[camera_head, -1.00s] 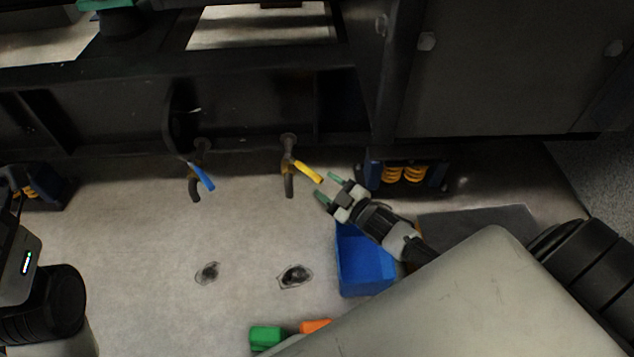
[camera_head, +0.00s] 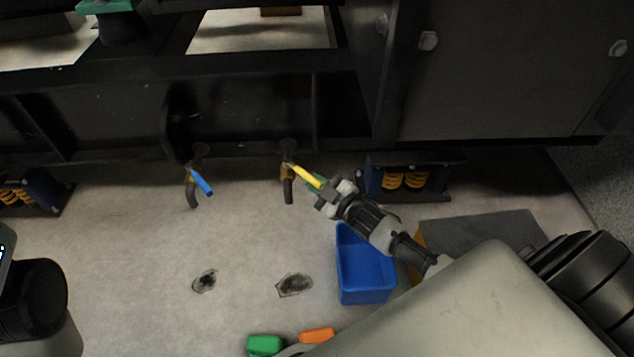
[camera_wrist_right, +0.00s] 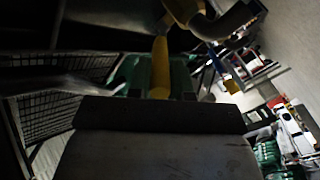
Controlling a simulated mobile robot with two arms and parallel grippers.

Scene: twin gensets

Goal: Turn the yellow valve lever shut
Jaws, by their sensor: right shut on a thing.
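The yellow valve lever (camera_head: 305,175) sticks out down and to the right from a brass valve (camera_head: 287,172) on a pipe with a bent dark spout. My right gripper (camera_head: 318,186) is shut on the outer end of the lever. In the right wrist view, the yellow lever (camera_wrist_right: 160,68) runs between the green fingertips (camera_wrist_right: 152,76) towards the valve body.
A second valve with a blue lever (camera_head: 202,183) hangs to the left. A blue bin (camera_head: 365,290) stands on the floor below my right gripper. Green (camera_head: 264,345) and orange (camera_head: 317,335) items and two dark stains lie on the floor. A dark frame runs above.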

